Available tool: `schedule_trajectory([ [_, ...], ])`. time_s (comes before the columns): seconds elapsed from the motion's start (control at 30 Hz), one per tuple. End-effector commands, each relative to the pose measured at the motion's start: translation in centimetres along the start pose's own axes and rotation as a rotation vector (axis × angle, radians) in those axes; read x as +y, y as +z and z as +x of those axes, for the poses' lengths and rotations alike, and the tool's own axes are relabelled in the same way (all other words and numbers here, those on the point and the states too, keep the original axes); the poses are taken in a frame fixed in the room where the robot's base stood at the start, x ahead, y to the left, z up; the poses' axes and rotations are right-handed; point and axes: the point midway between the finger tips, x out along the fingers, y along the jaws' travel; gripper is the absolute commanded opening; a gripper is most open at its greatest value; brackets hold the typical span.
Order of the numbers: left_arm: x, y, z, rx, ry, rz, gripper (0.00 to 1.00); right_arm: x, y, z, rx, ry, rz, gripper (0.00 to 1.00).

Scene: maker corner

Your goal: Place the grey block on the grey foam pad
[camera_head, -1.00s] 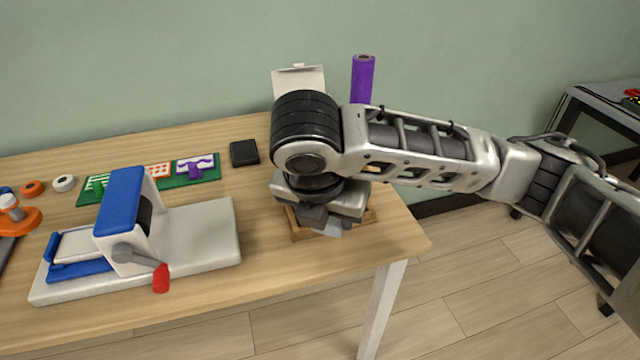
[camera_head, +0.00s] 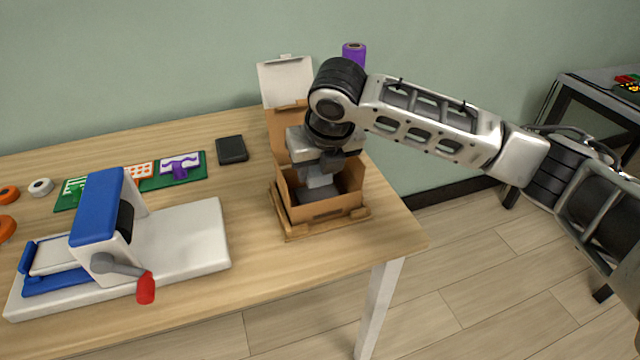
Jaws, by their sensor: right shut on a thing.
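My right gripper (camera_head: 327,163) is shut on the grey block (camera_head: 317,181), pointing down into the open cardboard box (camera_head: 328,209) on the right part of the table. The block sits low between the box walls, partly hidden by the fingers. Under it a dark grey surface, seemingly the grey foam pad (camera_head: 316,195), shows on the box floor. I cannot tell whether the block touches it. My left gripper is not in view.
The box stands on a wooden tray (camera_head: 290,233), its lid flap (camera_head: 284,82) raised behind. A purple roll (camera_head: 354,54) stands behind the gripper. A white and blue hand-cranked press (camera_head: 185,245), green board (camera_head: 146,184) and black square case (camera_head: 232,150) lie to the left.

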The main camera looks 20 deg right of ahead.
Motion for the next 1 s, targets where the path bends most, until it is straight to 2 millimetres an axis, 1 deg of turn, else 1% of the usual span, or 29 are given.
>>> schedule_trajectory([
  [0.03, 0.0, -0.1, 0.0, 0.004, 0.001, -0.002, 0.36, -0.2, 0.1, 0.9, 0.001, 0.0, 0.001, 0.18],
  [0.1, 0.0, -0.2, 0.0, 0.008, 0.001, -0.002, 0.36, -0.4, 0.4, 1.5, 0.0, 0.001, 0.001, 0.18],
  [0.27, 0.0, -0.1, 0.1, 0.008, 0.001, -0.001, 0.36, -0.7, 0.6, 2.3, 0.0, 0.001, -0.001, 0.18],
  [0.37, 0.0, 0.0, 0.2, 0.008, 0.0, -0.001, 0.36, -1.0, 0.8, 3.5, 0.001, 0.0, 0.001, 0.18],
  [0.43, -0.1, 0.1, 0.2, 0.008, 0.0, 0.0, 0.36, -1.0, 0.1, 4.6, 0.003, 0.0, -0.002, 0.18],
  [0.53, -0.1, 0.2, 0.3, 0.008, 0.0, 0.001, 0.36, -0.9, -0.4, 5.7, 0.001, 0.001, -0.001, 0.18],
  [0.9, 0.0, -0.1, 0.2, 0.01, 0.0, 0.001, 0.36, -0.9, -0.5, 6.1, -0.001, 0.001, -0.001, 0.18],
  [0.93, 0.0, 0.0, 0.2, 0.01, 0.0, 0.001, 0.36, -0.9, -0.5, 6.1, -0.001, 0.001, -0.001, 0.49],
  [0.97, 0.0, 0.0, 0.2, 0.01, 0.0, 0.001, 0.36, -0.9, -0.5, 6.1, -0.001, 0.001, -0.001, 0.58],
  [1.0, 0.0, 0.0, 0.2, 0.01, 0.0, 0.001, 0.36, -0.9, -0.5, 6.1, -0.001, 0.001, -0.001, 0.63],
])
